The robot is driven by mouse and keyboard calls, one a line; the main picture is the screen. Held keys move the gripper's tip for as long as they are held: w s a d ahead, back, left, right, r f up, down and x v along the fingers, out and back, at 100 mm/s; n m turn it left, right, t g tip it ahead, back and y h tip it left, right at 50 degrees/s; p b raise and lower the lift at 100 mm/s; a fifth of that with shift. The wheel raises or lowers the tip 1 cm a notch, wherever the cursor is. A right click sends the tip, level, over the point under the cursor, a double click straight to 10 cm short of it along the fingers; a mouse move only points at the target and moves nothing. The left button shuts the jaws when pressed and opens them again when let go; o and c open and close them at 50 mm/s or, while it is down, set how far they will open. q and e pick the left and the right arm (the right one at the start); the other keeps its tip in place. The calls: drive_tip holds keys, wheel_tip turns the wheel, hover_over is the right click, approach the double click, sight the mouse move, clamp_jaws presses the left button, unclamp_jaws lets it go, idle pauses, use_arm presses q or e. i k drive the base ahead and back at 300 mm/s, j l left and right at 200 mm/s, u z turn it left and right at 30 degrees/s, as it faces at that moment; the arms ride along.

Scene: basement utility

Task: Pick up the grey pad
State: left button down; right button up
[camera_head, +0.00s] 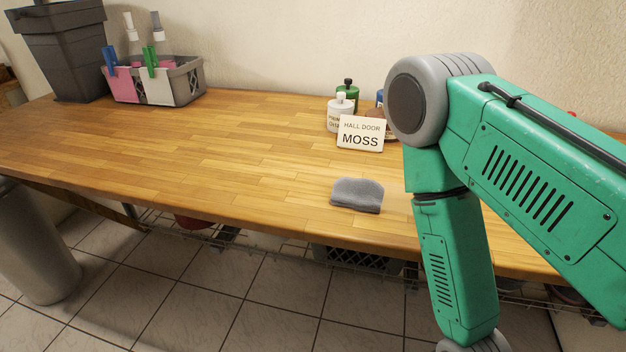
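The grey pad (357,195) lies flat on the wooden table (210,160), near its front edge and right of the middle. It is a small, soft-looking piece with rounded far corners, and nothing touches it. My green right arm comes in from the right and bends down in front of the table, to the right of the pad. My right gripper is below the picture, out of view. My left gripper is not in view either.
A sign (361,134) reading "HALL DOOR MOSS" stands behind the pad, with a white bottle (339,113) and a green bottle (348,93) behind it. A grey basket (185,82) and dark bin (62,50) stand back left. The table left of the pad is clear.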

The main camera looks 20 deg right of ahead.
sight(366, 194)
drive_tip(key=z, duration=0.9)
